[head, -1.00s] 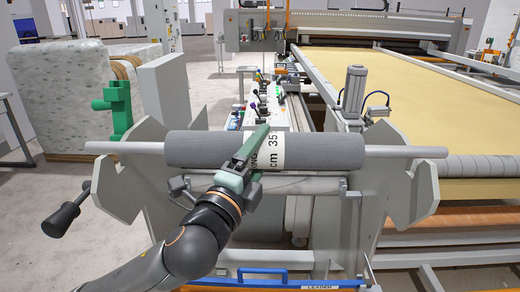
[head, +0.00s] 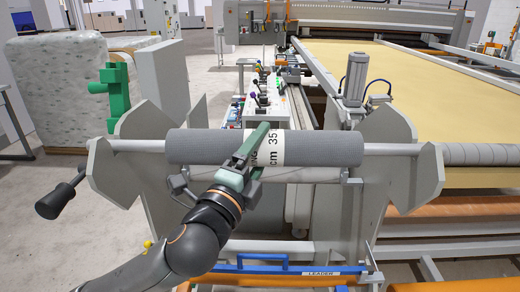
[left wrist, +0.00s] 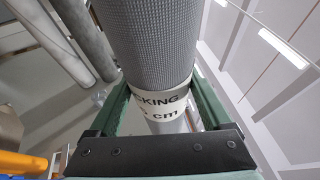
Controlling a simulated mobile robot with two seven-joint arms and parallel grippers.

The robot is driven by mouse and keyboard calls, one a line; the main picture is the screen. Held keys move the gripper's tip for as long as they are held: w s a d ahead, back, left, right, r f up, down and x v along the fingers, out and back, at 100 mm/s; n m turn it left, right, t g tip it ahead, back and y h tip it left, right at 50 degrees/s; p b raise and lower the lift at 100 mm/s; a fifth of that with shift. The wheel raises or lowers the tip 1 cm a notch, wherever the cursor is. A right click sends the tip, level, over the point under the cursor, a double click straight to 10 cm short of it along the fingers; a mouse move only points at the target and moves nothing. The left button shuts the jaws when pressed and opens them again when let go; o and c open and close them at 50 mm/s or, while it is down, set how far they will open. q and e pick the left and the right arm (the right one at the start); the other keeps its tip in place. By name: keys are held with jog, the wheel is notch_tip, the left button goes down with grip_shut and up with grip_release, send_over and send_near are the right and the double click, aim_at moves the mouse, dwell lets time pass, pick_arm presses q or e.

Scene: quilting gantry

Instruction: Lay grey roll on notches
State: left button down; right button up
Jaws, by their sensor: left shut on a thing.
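The grey roll (head: 205,147) lies level across the frame, with a pale rod end (head: 392,149) sticking out at each side. My left gripper (head: 262,135) is shut around the roll right of its middle, at the white printed label (head: 270,148). The left wrist view shows the roll (left wrist: 150,45) between both green fingers. The left notched plate (head: 125,178) and the right notched plate (head: 400,180) stand at the two rod ends. The rod ends line up with the notches and appear down in them; I cannot tell whether they bear on the notch bottoms. My right gripper is out of view.
A black-knobbed crank (head: 55,200) sticks out left of the left plate. A green clamp-like part (head: 116,90) stands behind it. A grey cylinder (head: 355,75) rises behind the right plate. The yellow quilting bed (head: 420,90) extends behind. A blue handle (head: 265,258) is below.

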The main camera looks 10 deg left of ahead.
pick_arm(q)
jog(key=shift+r, duration=0.2)
jog(key=shift+c, duration=0.3)
grip_release()
jog(key=shift+o, duration=0.3)
jog(key=shift+f, duration=0.25)
jog(key=v, duration=0.5)
jog(key=shift+s+b, duration=0.25)
jog(key=shift+b, duration=0.15)
jog(key=p+v, duration=0.7)
jog(key=p, duration=0.1)
jog(key=shift+p, duration=0.4)
